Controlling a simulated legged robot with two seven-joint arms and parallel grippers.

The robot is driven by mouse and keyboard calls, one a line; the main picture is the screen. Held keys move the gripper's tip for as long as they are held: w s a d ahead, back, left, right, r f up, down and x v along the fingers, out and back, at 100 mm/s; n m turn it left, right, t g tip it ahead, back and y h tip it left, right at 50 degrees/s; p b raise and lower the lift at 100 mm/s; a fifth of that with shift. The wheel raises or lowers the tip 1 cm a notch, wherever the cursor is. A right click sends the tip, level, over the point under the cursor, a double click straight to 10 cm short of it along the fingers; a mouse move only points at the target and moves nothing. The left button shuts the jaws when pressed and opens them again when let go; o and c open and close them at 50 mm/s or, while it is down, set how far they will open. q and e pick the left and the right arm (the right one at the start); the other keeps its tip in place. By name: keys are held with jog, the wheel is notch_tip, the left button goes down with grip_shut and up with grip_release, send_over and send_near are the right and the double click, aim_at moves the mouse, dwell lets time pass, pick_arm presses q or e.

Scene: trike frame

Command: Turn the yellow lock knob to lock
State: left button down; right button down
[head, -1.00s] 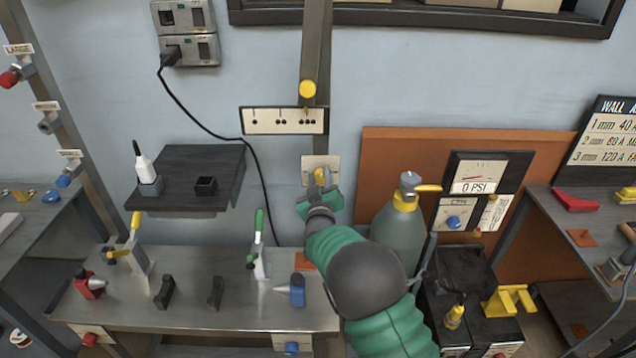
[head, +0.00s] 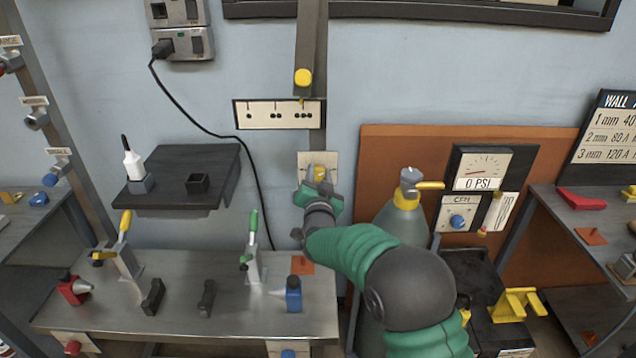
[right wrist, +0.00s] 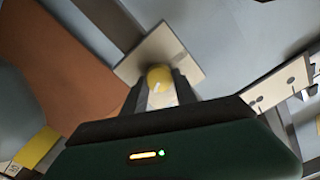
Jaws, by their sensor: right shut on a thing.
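The yellow lock knob (head: 319,173) sits on a pale square plate (head: 305,163) on the grey upright post, below the white panel with black dots. My right gripper (head: 320,182), at the end of the green sleeved arm, is at the knob. In the right wrist view the yellow knob (right wrist: 159,76) lies between the two dark fingers, in front of its plate (right wrist: 186,50), and the gripper (right wrist: 160,88) is shut on it. The fingers hide parts of the knob's sides. My left gripper is not in view.
A metal bench (head: 190,300) with clamps stands at lower left. A gas cylinder (head: 402,222) stands right of the gripper, close to my arm. A dark shelf (head: 165,165) is at left.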

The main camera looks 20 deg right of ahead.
jog(key=f+m+b, duration=0.1)
jog(key=m, duration=0.1)
jog(key=shift+f+m+b, duration=0.2)
jog(key=shift+m+b, duration=0.1)
jog(key=shift+b, duration=0.1)
jog(key=shift+a+r+m+b, duration=0.1)
jog(key=shift+m+b, duration=0.8)
jog(key=shift+m, duration=0.6)
jog(key=c, duration=1.3)
grip_release()
jog(key=shift+c, duration=0.2)
jog(key=o, duration=0.4)
jog(key=shift+w, duration=0.1)
jog(key=shift+r, duration=0.3)
